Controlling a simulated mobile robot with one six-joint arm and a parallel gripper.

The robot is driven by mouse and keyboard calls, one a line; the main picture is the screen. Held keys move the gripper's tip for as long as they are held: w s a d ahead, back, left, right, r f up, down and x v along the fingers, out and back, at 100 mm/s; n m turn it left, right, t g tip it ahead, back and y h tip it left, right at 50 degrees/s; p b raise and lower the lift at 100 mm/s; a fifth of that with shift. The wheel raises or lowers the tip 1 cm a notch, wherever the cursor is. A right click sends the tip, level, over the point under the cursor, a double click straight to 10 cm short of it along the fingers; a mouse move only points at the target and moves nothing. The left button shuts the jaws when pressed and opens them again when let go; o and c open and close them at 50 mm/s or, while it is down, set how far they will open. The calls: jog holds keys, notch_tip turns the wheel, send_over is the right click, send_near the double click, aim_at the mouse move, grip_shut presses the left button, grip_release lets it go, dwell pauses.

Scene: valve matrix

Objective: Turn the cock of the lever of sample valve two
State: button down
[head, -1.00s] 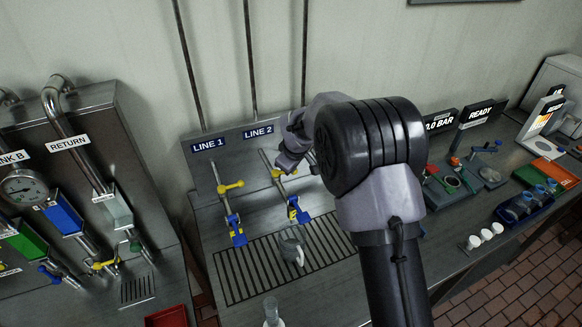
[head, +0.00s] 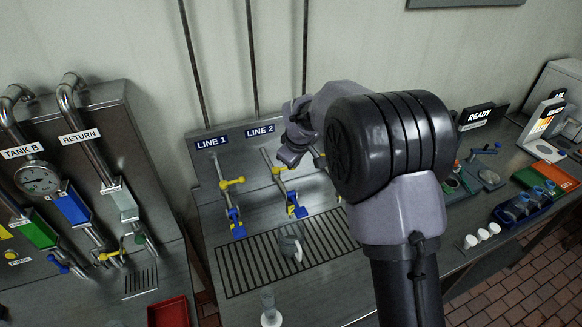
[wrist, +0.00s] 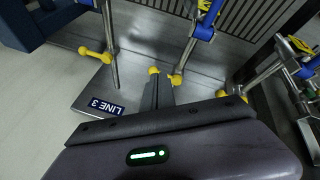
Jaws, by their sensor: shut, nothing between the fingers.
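Sample valve two is the slanted metal pipe under the LINE 2 sign (head: 260,130), with a yellow lever (head: 279,170) and a blue cock (head: 297,211) lower down. In the wrist view, which is upside down, this pipe carries a blue part (wrist: 205,28) at the top and the yellow lever (wrist: 176,79) lower. My gripper (wrist: 157,78) is shut and empty, its tip close beside a yellow knob (wrist: 153,71) of that lever; I cannot tell whether they touch. In the head view my wrist is above and behind valve two, and the fingertips are not clear.
The LINE 1 valve (head: 232,183) stands to the left, and the LINE 3 sign (wrist: 100,105) and its pipe (wrist: 112,55) stand close on the other side. Tank pipes (head: 88,140) stand farther left.

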notch_tip(320, 180, up, 6)
jog(key=d, duration=0.2)
jog(key=s+d+f+m+b, duration=0.2)
jog(key=s+d+m+b, duration=0.15)
jog(key=s+b, duration=0.55)
jog(key=s+f+m+b, duration=0.3)
jog(key=s+f+b, duration=0.2)
jog(key=s, duration=0.4)
jog(key=s+d+f+m+y+b, duration=0.1)
jog(key=s+f+m+b, duration=0.3)
jog(key=s, duration=0.6)
jog(key=s+d+f+m+b, duration=0.1)
jog(key=s+f+m+b, duration=0.2)
jog(key=s, duration=0.7)
notch_tip(320, 180, down, 3)
jog(key=b, duration=0.3)
jog(key=shift+r+m, duration=0.15)
jog(key=shift+m, duration=0.2)
